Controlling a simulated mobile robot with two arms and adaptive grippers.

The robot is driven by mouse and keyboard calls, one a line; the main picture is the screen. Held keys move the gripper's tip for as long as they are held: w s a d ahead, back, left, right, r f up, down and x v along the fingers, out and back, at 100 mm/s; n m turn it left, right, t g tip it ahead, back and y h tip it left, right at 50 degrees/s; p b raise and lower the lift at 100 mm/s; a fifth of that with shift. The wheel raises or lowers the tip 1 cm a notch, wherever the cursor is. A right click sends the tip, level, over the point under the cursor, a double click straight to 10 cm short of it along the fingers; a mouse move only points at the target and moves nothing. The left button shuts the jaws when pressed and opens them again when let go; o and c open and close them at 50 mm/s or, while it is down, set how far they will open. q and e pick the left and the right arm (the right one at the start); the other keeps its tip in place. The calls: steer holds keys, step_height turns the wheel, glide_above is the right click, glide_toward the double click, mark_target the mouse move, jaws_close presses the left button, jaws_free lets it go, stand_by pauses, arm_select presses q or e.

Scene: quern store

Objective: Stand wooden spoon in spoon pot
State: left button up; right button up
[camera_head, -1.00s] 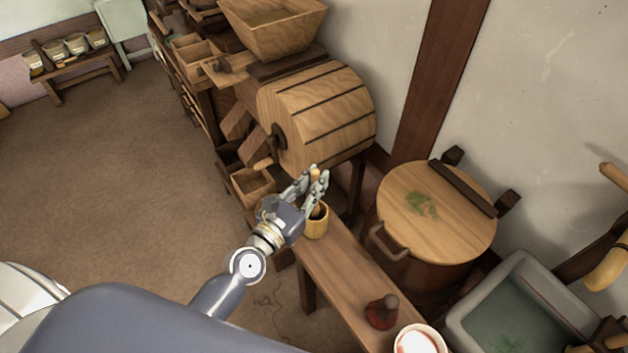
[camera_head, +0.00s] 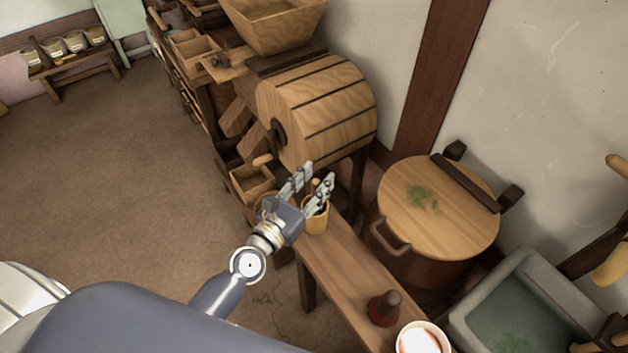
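The spoon pot (camera_head: 316,223) is a small yellow-tan pot at the far end of the narrow wooden bench (camera_head: 345,275). My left gripper (camera_head: 308,180) is over the pot with its two fingers spread apart. The light wooden tip of the spoon (camera_head: 316,183) shows between the fingers, upright above the pot. The fingers hide most of the spoon and part of the pot's mouth, so its lower end does not show. My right gripper is not in view.
A dark red bottle-like item (camera_head: 383,309) and a white-rimmed bowl (camera_head: 420,341) stand at the bench's near end. A round lidded tub (camera_head: 450,225) and a grey basin (camera_head: 470,325) are to the right. A wooden drum machine (camera_head: 325,110) stands behind the pot. The bench's middle is clear.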

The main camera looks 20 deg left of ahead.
arm_select(q)
steer(key=v, duration=1.2)
stand_by(0.8)
steer(key=s+a+f+m+g+y, duration=0.1)
steer(key=s+a+f+m+g, duration=0.15)
steer(key=f+m, duration=0.6)
steer(key=s+a+f+m+g+y, duration=0.1)
steer(key=s+f+m+g, duration=0.2)
steer(key=f, duration=1.1)
steer(key=s+a+f+m+g+y, duration=0.1)
steer(key=s+a+f+m+g, duration=0.1)
steer(key=f+m, duration=0.75)
steer(key=s+f+m+g+y, duration=0.1)
steer(key=s+f+m+g, duration=0.3)
steer(key=s+f+m, duration=0.3)
steer(key=s+f+m+g+y, duration=0.1)
steer(key=s+f+m+g, duration=0.3)
steer(key=s+f+m, duration=0.3)
steer(key=s+f, duration=0.5)
steer(key=s, duration=0.5)
steer(key=shift+d+f+g, duration=0.15)
steer(key=shift+f+g, duration=0.2)
